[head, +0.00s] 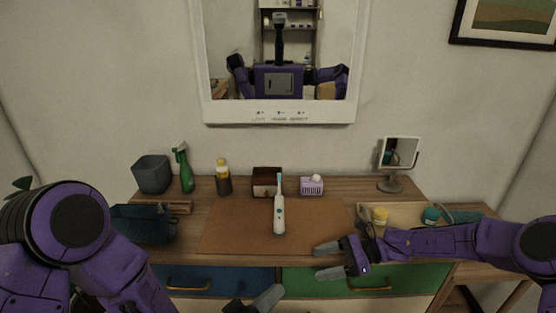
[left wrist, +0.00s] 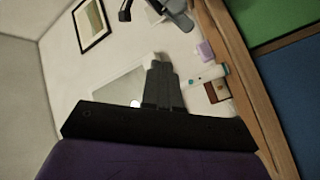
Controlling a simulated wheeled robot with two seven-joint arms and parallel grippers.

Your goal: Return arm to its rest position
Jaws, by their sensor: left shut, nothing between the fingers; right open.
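In the head view my left gripper (head: 262,302) is low at the bottom centre, in front of the blue drawer, partly cut off by the frame edge. In the left wrist view its fingers (left wrist: 159,68) are together with nothing between them. My right gripper (head: 328,261) is in front of the dresser's right half, near the green drawer's upper edge. Its fingers are apart and empty, pointing left. A white and teal electric toothbrush (head: 279,214) stands on the brown mat (head: 235,225), apart from both grippers. It also shows in the left wrist view (left wrist: 200,80).
A dark blue-green basket (head: 152,228), green spray bottle (head: 183,170), yellow-topped bottle (head: 223,178), brown box (head: 266,181), purple holder (head: 312,187) and small mirror (head: 398,158) stand on the dresser. A tray (head: 408,210) with jars is at right. Blue (head: 222,279) and green (head: 420,279) drawers are below.

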